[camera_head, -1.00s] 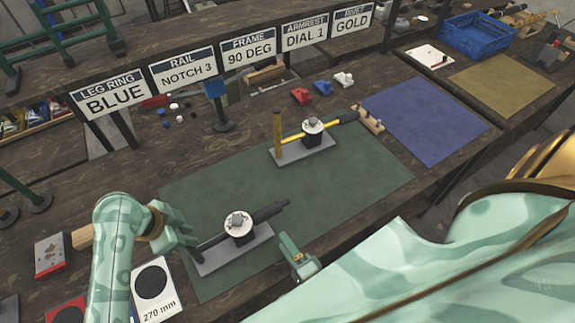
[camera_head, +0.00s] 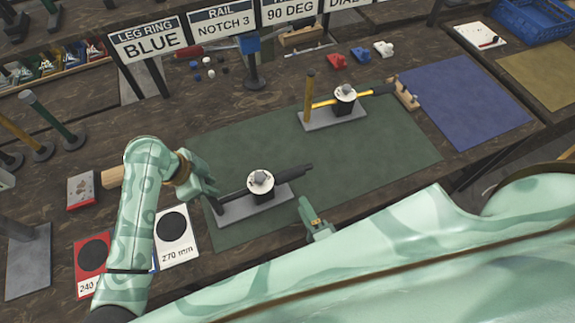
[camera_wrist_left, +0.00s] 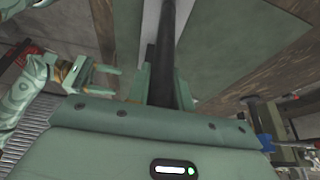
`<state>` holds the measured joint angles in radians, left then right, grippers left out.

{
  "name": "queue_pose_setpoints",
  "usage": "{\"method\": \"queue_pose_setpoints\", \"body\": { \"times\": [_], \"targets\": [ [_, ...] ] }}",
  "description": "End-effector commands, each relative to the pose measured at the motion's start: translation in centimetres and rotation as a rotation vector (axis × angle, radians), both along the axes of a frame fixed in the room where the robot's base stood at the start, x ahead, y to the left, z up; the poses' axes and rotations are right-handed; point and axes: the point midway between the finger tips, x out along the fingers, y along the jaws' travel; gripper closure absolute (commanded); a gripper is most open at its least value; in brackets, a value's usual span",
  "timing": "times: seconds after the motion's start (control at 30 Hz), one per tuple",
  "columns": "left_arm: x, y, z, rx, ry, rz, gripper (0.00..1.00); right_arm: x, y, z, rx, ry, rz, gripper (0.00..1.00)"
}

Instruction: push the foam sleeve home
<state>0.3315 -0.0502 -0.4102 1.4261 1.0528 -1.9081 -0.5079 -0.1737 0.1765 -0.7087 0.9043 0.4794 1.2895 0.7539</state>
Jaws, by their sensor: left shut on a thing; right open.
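The near press fixture (camera_head: 235,210) is a grey plate bearing a white round hub with a grey knob (camera_head: 260,181). A black foam sleeve (camera_head: 296,173) lies on the bar to the right of this hub. My left gripper (camera_head: 212,190) is shut on a dark bar at the plate's left end. The dark bar (camera_wrist_left: 165,45) runs away from between the fingers in the left wrist view. My right gripper (camera_head: 312,215) is open and empty, just below and right of the sleeve, apart from it. It also shows at the left of the left wrist view (camera_wrist_left: 108,78).
A second fixture (camera_head: 335,120) with a yellow post and bar stands behind, on the green mat (camera_head: 380,155). A wooden rack (camera_head: 404,95) stands beside it. Signs (camera_head: 150,40) line the back. Number cards (camera_head: 174,250) lie at left. The blue mat (camera_head: 460,105) is clear.

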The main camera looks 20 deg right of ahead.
Motion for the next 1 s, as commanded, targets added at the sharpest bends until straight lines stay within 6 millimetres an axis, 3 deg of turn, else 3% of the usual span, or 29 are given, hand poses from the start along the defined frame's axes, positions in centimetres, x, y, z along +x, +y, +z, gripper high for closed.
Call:
{"method": "queue_pose_setpoints", "body": {
  "times": [0.07,0.1,0.2,0.57,1.0],
  "targets": [
    [0.0,0.0,0.1,-0.002,-0.001,0.000,1.00,0.0,0.0,0.0,0.000,0.000,0.000,0.45],
    [0.1,-0.1,0.1,-0.004,-0.003,0.001,0.76,0.0,0.0,0.0,0.000,0.000,0.000,0.45],
    [0.1,-0.1,0.1,-0.004,-0.002,0.001,0.53,0.0,0.0,0.0,0.000,0.000,0.000,0.45],
    [0.1,0.3,0.7,0.000,-0.001,0.002,0.53,0.0,0.0,0.0,0.000,0.000,0.000,0.45],
    [0.1,3.9,9.2,0.001,-0.006,-0.001,0.53,0.0,0.0,0.0,0.000,0.000,0.000,0.45]
  ]
}}
